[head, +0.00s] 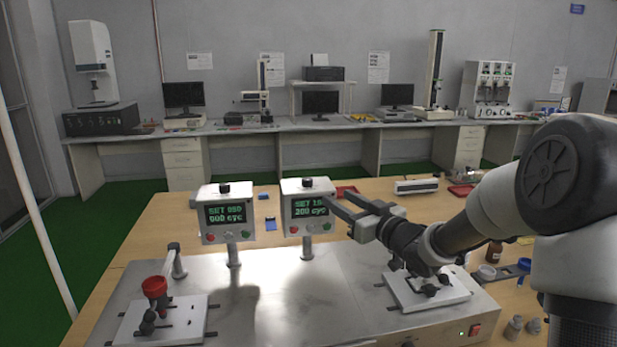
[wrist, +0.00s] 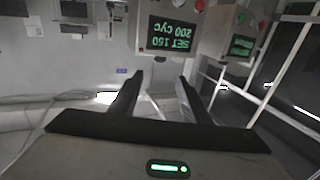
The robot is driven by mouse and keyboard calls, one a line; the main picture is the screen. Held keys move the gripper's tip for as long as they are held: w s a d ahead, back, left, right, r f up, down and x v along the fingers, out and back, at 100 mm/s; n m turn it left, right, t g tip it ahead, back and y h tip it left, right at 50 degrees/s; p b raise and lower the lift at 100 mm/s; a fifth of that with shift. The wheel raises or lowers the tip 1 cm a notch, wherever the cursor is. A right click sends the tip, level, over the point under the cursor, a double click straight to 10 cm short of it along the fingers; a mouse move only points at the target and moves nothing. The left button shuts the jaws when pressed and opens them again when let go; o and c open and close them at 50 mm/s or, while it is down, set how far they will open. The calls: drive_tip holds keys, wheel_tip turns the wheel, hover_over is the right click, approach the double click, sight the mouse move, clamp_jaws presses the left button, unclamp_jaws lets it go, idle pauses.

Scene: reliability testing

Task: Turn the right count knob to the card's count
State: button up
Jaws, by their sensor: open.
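The right counter box (head: 290,213) stands on a post, with a black knob (head: 308,182) on top. Its green display (head: 310,206) reads 200 cyc below a SET value that looks like 150; its last digit is unclear. The left counter box (head: 212,233) has a similar knob (head: 224,187), and its display seems to read SET 050, 000 cyc. My gripper (head: 338,205) is open and empty, just right of the right box. In the wrist view the right box (wrist: 142,32) appears upside down beyond my open fingers (wrist: 160,78). I cannot make out the count card.
Small containers (head: 487,271) stand at the table's right. The wooden table (head: 170,222) is clear left of the boxes.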

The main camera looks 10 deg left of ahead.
sight(310, 183)
drive_tip(key=x, duration=1.6)
drive_tip(key=shift+w+a, duration=0.1)
drive_tip(key=shift+w, duration=0.05)
drive_tip(key=c, duration=1)
drive_tip(key=shift+f, duration=0.1)
drive_tip(key=shift+c, duration=0.2)
drive_tip(key=shift+b, duration=0.55)
